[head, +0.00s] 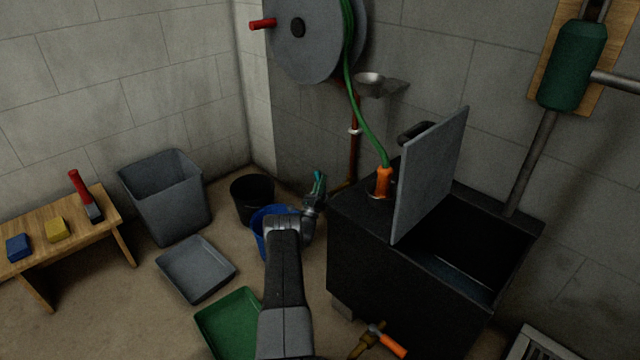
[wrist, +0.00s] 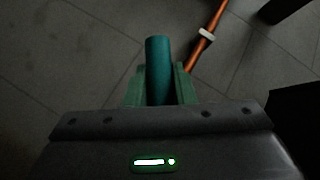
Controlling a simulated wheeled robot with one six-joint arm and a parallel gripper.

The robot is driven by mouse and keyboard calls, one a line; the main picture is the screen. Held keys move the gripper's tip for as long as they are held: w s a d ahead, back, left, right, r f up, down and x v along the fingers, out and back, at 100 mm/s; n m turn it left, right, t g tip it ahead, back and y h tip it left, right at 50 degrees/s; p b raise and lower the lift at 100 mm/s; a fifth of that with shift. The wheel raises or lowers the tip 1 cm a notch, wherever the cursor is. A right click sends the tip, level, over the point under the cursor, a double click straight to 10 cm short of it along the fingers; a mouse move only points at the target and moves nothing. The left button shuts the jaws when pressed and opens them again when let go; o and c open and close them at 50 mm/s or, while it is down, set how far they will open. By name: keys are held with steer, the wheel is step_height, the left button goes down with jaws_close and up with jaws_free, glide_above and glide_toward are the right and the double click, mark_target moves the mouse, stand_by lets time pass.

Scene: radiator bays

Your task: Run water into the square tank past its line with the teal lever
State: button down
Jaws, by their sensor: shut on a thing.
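The teal lever (head: 319,181) stands by the wall, behind the blue bucket. My gripper (head: 316,190) is at it, and the wrist view shows the teal lever (wrist: 158,65) between my two green fingers (wrist: 160,85), which are shut on it. The square tank (head: 375,275) is black and stands to the right of my arm. Its grey lid (head: 430,175) is raised. A bluish-grey surface (head: 460,282) shows inside; I cannot tell if it is water. The line is not visible. The lever's base is hidden by my gripper.
A green hose (head: 352,85) runs from the wall reel (head: 310,35) to an orange nozzle (head: 383,182) on the tank top. A blue bucket (head: 262,235), a black bucket (head: 252,196) and a green tray (head: 235,325) stand near my arm.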

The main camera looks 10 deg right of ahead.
steer(key=c, duration=1.2)
jaws_free()
step_height(320, 180, up, 10)
steer(key=p, duration=0.4)
